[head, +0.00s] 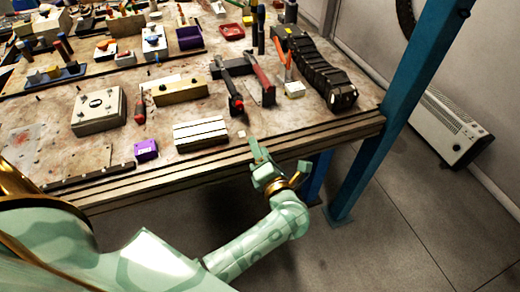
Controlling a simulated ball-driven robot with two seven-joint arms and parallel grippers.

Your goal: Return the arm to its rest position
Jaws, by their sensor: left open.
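My left arm, pale green with gold bands, reaches in from the lower left. Its left gripper (277,154) is at the front edge of the workbench (225,163), near the bench's right end. The jaws are apart with nothing seen between them. One finger overlaps the bench edge in the picture; whether it touches cannot be told. My right gripper is not in view.
A grooved light block (201,133), a small white cube (241,134) and a purple block (146,150) lie near the front edge. A black cable chain (325,72) lies at the right. A blue post (405,95) stands right of my gripper. Open floor (385,240) lies in front.

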